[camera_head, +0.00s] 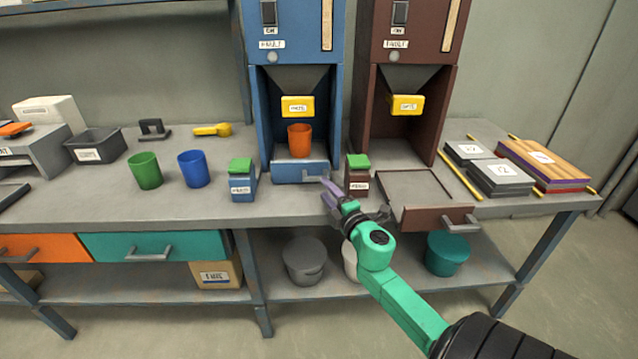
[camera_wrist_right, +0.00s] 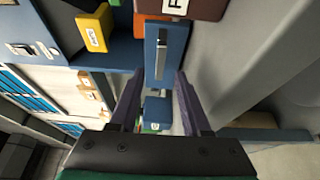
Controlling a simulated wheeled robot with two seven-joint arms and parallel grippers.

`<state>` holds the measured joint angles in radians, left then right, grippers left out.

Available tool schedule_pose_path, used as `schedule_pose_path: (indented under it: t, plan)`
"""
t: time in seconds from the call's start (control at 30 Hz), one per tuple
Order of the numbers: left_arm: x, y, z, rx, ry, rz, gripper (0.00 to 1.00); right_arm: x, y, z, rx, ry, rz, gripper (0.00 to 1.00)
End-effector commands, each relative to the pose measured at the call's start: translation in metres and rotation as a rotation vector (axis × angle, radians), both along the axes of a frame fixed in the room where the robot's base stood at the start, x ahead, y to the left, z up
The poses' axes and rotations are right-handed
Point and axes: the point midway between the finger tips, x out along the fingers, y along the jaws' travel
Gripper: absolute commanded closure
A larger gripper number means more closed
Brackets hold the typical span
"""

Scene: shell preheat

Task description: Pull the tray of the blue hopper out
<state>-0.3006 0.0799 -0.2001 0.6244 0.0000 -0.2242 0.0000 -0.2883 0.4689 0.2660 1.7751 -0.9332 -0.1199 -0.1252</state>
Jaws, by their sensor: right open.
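The blue hopper (camera_head: 257,110) stands at the back middle of the bench. Its tray (camera_head: 300,172) is a blue drawer at its foot, pushed in, with a grey handle on the front. An orange cup (camera_head: 299,140) stands above the tray, under the yellow tab. My right gripper (camera_head: 327,190) is open just in front of the tray's right end. In the right wrist view the tray's front and handle (camera_wrist_right: 161,52) lie just beyond the fingertips of the open gripper (camera_wrist_right: 161,76), with nothing between the fingers touching it that I can see. My left gripper is out of view.
A blue canister (camera_head: 242,182) stands left of the tray and a brown canister (camera_head: 358,176) right of it, close to my gripper. The brown hopper (camera_head: 448,120) has its tray (camera_head: 435,217) pulled out. Green (camera_head: 145,171) and blue (camera_head: 193,169) cups stand left.

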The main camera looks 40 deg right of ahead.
Motion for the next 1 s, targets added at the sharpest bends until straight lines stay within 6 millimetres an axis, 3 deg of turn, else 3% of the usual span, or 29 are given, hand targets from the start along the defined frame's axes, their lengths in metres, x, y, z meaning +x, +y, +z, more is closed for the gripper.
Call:
schedule_pose_path:
  t: [0.1,0.2,0.5,0.53,0.63,0.67,1.0]
  plan:
    - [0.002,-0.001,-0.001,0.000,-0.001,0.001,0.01,0.027,-0.007,0.000,-0.001,-0.002,-0.001,0.53]
    - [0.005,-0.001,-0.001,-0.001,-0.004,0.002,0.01,0.041,-0.011,-0.001,0.001,-0.001,0.000,0.53]
    - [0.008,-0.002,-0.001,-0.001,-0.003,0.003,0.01,0.047,-0.012,-0.001,0.001,0.002,0.000,0.53]
    - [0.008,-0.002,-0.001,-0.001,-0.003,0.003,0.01,0.047,-0.012,-0.001,0.001,0.002,0.000,0.56]
    - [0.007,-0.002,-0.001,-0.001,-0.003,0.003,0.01,0.047,-0.012,-0.001,0.001,0.002,0.000,0.95]
    - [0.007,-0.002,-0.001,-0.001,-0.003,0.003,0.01,0.047,-0.012,-0.001,0.001,0.002,0.000,1.00]
    - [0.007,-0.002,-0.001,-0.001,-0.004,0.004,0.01,0.047,-0.012,-0.001,0.002,0.001,0.000,1.00]
